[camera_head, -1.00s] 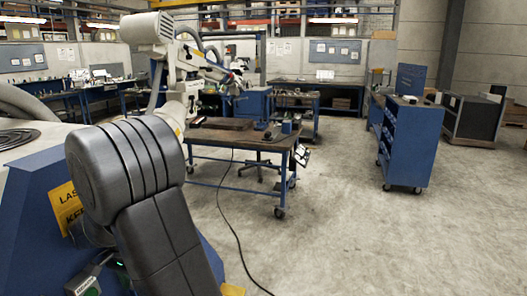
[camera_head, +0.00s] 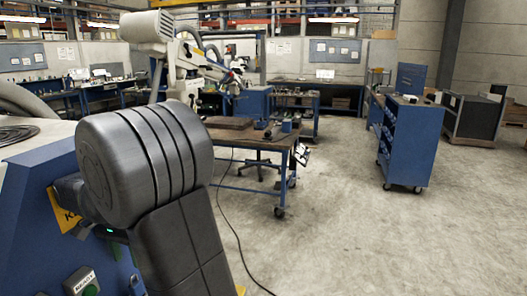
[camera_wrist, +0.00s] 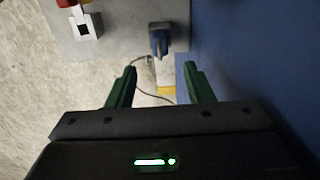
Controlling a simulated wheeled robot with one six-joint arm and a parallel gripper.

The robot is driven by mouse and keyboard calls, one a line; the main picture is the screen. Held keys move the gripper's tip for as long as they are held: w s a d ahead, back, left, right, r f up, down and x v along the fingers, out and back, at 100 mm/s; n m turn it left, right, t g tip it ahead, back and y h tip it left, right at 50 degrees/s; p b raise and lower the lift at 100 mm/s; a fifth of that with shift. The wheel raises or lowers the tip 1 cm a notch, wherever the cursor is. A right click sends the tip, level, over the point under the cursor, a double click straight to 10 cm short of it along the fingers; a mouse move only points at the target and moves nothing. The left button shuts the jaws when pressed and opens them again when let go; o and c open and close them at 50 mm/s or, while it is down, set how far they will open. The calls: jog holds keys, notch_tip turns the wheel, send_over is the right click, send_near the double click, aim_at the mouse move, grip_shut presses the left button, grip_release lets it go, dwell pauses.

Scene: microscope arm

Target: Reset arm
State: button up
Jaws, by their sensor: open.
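My gripper (camera_wrist: 161,76) shows in the wrist view with its two green fingers apart and nothing between them. Beyond the fingertips is a grey panel (camera_wrist: 112,38) with a blue fitting (camera_wrist: 159,40) on it, apart from the fingers. A white jointed arm (camera_head: 147,28) stands behind, by the workbench. I cannot tell which arm the task names.
A blue cabinet (camera_head: 35,212) with a green button (camera_head: 91,291) stands close at the left. A wheeled workbench (camera_head: 235,138) is behind it, with a cable (camera_head: 236,237) on the floor. A blue trolley (camera_head: 408,145) stands at right. The floor at lower right is clear.

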notch_tip(320, 180, down, 9)
jog(key=shift+r+p, duration=0.2)
jog(key=shift+p, duration=0.55)
jog(key=shift+r+p, duration=1.45)
jog(key=shift+r, duration=1.1)
jog(key=shift+d, duration=0.1)
